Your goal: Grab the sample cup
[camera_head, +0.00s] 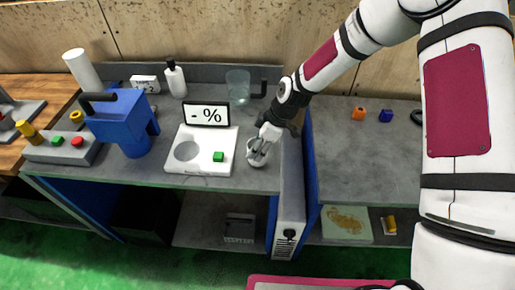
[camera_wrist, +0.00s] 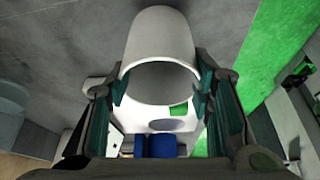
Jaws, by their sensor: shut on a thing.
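The sample cup is a small pale grey cylinder (camera_wrist: 162,32) in the wrist view, with its open rim toward the camera. My gripper (camera_wrist: 160,88) is shut on it, with one dark green-padded finger on each side of its wall. In the head view the cup (camera_head: 256,158) is at the bench's front right, just right of the white scale, with my gripper (camera_head: 266,138) on it from above. I cannot tell whether its base touches the bench.
The white scale (camera_head: 189,166) with a green button and a "- %" display (camera_head: 206,114) is left of the cup. A blue machine (camera_head: 123,118), a clear jug (camera_head: 238,85) and a white bottle (camera_head: 176,80) stand farther left and back. A gap separates the right-hand bench (camera_head: 365,165).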

